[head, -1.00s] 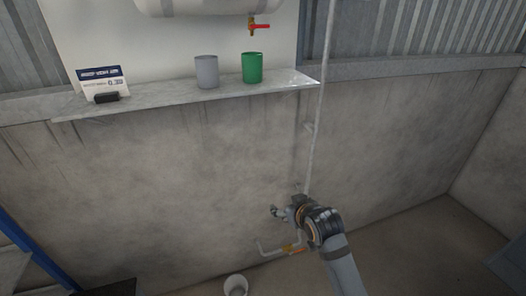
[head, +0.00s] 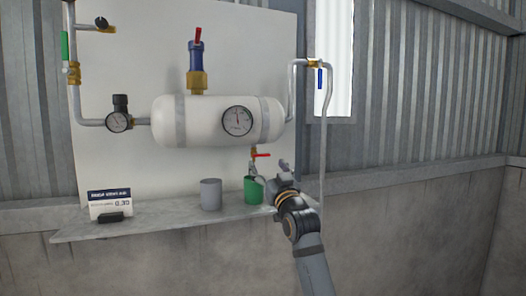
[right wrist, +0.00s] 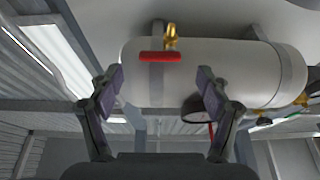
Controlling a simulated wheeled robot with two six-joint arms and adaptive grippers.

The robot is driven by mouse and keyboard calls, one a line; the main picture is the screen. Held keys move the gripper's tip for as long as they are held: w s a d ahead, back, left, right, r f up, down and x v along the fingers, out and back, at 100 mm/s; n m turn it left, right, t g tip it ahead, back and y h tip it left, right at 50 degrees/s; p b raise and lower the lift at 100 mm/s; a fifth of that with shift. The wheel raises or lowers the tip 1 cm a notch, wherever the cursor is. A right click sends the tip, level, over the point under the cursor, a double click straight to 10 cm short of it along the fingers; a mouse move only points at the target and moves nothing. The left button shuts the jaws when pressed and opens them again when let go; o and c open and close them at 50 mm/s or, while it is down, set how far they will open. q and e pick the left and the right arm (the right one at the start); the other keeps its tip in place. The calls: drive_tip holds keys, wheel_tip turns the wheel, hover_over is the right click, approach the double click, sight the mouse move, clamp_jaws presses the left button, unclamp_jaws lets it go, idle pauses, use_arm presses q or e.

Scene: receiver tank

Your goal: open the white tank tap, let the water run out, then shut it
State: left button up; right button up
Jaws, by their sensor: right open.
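The white tank (head: 185,122) is mounted on the back panel. Its small brass tap hangs underneath, with a red handle (head: 262,155) pointing sideways to the right; no water stream shows. A green cup (head: 253,192) stands on the shelf below the tap, partly behind my gripper. My right gripper (head: 268,168) is open and empty, just below the tap. In the right wrist view, the red handle (right wrist: 160,57) lies across, ahead of and between the spread fingers (right wrist: 160,85), apart from them. My left gripper is out of view.
A grey cup (head: 210,194) stands left of the green cup on the shelf (head: 165,222), and a sign (head: 109,203) stands further left. A vertical pipe (head: 324,150) runs close to the right of my arm. A gauge (head: 237,121) is on the tank.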

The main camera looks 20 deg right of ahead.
sight(262, 156)
drive_tip(key=p+x, duration=0.2)
drive_tip(key=x, duration=0.2)
drive_tip(key=shift+r, duration=0.25)
drive_tip(key=shift+w, duration=0.35)
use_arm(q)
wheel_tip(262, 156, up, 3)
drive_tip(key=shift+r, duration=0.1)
use_arm(e)
drive_tip(key=shift+f, duration=0.1)
drive_tip(key=c, duration=1.2)
